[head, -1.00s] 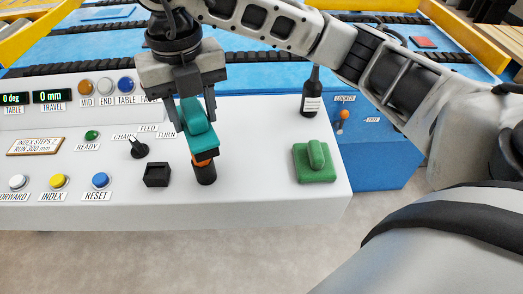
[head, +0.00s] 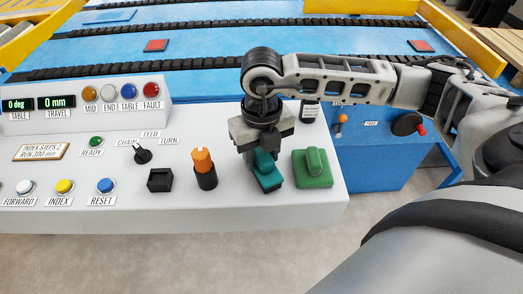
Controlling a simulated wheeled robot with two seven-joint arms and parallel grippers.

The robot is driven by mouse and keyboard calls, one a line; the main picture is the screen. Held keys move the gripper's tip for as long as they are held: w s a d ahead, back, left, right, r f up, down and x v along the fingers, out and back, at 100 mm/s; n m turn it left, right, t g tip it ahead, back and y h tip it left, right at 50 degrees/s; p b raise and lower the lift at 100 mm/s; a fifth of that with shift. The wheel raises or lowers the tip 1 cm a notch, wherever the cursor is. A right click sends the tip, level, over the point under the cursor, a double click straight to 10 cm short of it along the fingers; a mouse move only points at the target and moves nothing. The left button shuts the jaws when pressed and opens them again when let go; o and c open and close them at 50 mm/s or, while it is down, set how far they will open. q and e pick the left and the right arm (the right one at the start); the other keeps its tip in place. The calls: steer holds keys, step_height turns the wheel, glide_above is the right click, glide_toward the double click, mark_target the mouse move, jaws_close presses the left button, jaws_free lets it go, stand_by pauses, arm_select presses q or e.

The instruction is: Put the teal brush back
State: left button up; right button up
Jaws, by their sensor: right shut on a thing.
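The teal brush (head: 267,170) is in my right gripper (head: 260,158), which is shut on it. The brush is low over the white console top, between the orange-topped black holder and the green brush. I cannot tell whether its underside touches the console. The gripper hides the upper part of the brush. My left gripper is not in view.
A green brush (head: 313,168) sits close to the right of the teal one. An orange-topped black holder (head: 204,168) stands to the left, with a black square box (head: 160,180) beyond it. A dark bottle (head: 310,112) stands behind, partly hidden by my arm. The console's front strip (head: 270,205) is clear.

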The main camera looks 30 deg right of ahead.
mark_target(262, 152)
steer(key=shift+f, duration=0.1)
steer(key=shift+f, duration=0.15)
steer(key=o, duration=1)
step_height(262, 152, up, 12)
steer(key=shift+r+b, duration=0.25)
steer(key=shift+b, duration=0.2)
